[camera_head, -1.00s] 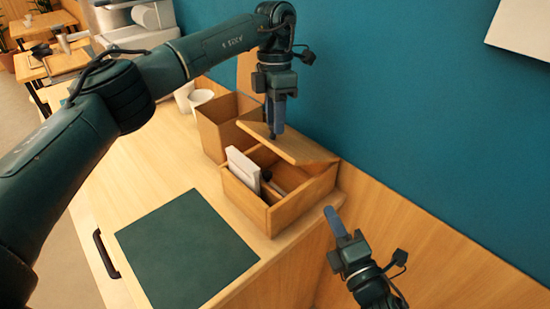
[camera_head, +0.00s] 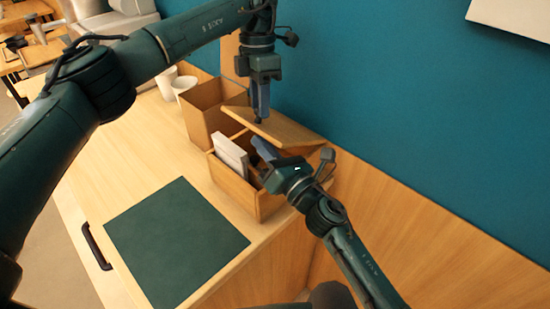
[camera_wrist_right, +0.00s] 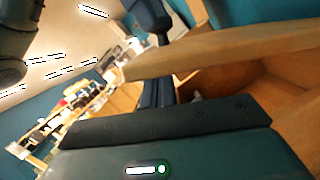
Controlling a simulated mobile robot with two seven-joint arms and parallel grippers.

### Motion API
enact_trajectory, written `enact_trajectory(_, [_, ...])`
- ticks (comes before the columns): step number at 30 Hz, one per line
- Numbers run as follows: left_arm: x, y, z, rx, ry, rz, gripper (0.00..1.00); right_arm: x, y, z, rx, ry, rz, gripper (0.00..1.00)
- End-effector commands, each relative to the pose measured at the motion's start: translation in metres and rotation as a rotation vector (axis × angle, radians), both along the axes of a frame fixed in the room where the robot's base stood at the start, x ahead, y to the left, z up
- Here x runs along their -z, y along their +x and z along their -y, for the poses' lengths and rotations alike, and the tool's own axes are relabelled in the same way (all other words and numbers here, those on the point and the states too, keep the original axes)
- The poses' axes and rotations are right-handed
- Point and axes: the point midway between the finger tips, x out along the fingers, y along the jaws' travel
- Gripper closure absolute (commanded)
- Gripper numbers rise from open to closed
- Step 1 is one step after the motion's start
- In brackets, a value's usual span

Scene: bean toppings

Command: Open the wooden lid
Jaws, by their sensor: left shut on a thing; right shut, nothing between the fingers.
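The wooden lid (camera_head: 282,127) is tilted up over the back part of the wooden box (camera_head: 236,182) in the head view. My left gripper (camera_head: 260,115) points down and is shut on the lid near its left edge. My right gripper (camera_head: 262,150) is shut and empty, just in front of the lid's raised edge and over the box opening. It hides part of the box's inside and right side. In the right wrist view the lid (camera_wrist_right: 220,55) runs across above my dark right fingers (camera_wrist_right: 165,126), with the box's inside showing beneath it.
A white block-like item (camera_head: 231,154) stands in the box's front left part. A taller, open wooden holder (camera_head: 203,118) adjoins the box, with white cups (camera_head: 183,86) behind it. A dark green mat (camera_head: 177,242) lies in front. The blue wall (camera_head: 400,110) is close behind.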

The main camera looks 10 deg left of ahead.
Motion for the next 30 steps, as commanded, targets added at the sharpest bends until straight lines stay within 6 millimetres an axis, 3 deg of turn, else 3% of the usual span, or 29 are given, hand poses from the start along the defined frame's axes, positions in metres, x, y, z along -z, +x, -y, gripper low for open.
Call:
enact_trajectory(14, [0.0,0.0,0.0,0.0,0.0,0.0,1.0,-0.003,0.005,-0.005,0.0,0.0,0.0,1.0])
enact_trajectory(21, [0.001,0.0,0.0,0.0,0.0,-0.001,1.0,-0.021,0.013,0.0,0.003,0.002,0.004,1.0])
enact_trajectory(27, [0.003,-0.001,-0.001,0.0,0.003,-0.007,1.0,-0.025,0.014,0.001,0.008,0.01,0.006,1.0])
enact_trajectory(28, [0.003,-0.001,-0.001,0.0,0.004,-0.008,0.7,-0.025,0.014,0.001,0.008,0.01,0.006,1.0])
enact_trajectory(30, [0.003,-0.001,-0.001,0.0,0.004,-0.009,0.64,-0.025,0.014,0.001,0.006,0.01,0.006,1.0])
